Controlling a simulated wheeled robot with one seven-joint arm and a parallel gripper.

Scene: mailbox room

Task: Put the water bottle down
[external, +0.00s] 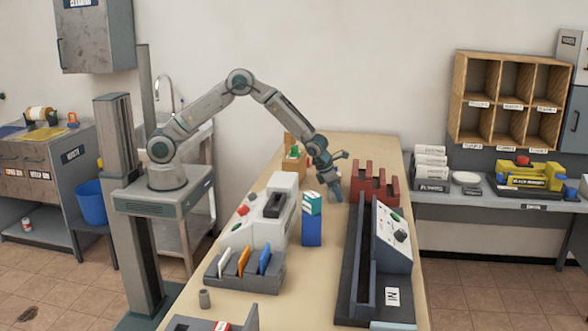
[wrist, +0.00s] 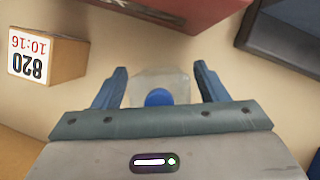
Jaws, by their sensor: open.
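The water bottle (wrist: 172,84) is clear with a blue cap (wrist: 158,97). In the wrist view it is seen from above, cap toward the camera, over the pale tabletop. My gripper (wrist: 161,70) is open, with one blue-grey finger on each side of the bottle and a visible gap at both sides. In the external view my gripper (external: 335,190) points down low over the middle of the long table (external: 330,290). I cannot make out the bottle there. Its base is hidden in the wrist view.
A red rack (external: 375,185) stands right of my gripper. A blue carton (external: 311,228) and a white-grey machine (external: 268,212) are nearer and left. A dark console (external: 385,250) lines the right edge. In the wrist view a small labelled box (wrist: 65,62) is at left.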

